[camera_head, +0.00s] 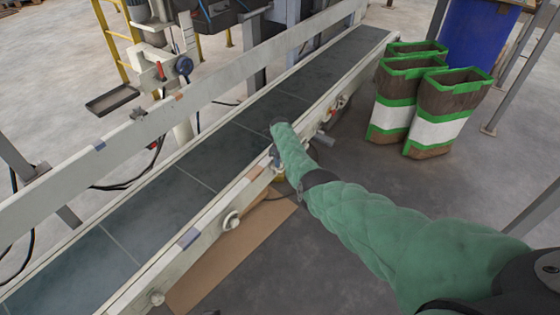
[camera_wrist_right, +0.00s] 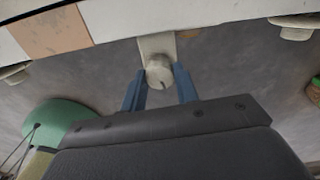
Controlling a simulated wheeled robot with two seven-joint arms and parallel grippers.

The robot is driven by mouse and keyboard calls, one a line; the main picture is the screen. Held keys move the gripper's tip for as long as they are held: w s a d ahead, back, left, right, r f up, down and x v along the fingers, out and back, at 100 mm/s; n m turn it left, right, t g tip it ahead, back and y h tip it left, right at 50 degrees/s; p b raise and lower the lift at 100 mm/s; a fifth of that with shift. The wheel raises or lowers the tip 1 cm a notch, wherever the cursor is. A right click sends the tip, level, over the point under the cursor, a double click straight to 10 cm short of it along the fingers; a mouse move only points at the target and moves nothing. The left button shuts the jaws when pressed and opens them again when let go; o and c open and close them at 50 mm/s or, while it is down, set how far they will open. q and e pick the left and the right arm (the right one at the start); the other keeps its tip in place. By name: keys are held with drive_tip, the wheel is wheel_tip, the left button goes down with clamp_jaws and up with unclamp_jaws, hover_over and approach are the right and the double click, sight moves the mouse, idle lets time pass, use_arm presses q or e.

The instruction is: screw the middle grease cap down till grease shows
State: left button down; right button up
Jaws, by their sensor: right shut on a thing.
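The middle grease cap (camera_wrist_right: 159,73) is a pale round cap with a dark slot line, on a light bracket below the conveyor's side rail. In the right wrist view it sits between the two blue fingers of my right gripper (camera_wrist_right: 160,80), which is shut on it. In the head view my green-sleeved right arm reaches to the near rail of the conveyor and hides the cap and most of the gripper. I cannot make out any grease at the cap. My left gripper is in neither view.
The conveyor (camera_head: 190,235) runs diagonally, with other pale fittings (camera_head: 231,220) along its near rail. Cardboard (camera_head: 225,262) lies on the floor below. Several green-banded bags (camera_head: 447,110) and a blue drum (camera_head: 475,40) stand at the right. A machine stands behind.

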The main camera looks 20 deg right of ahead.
drive_tip(key=shift+m, duration=0.6)
drive_tip(key=o, duration=1)
drive_tip(key=shift+r, duration=0.15)
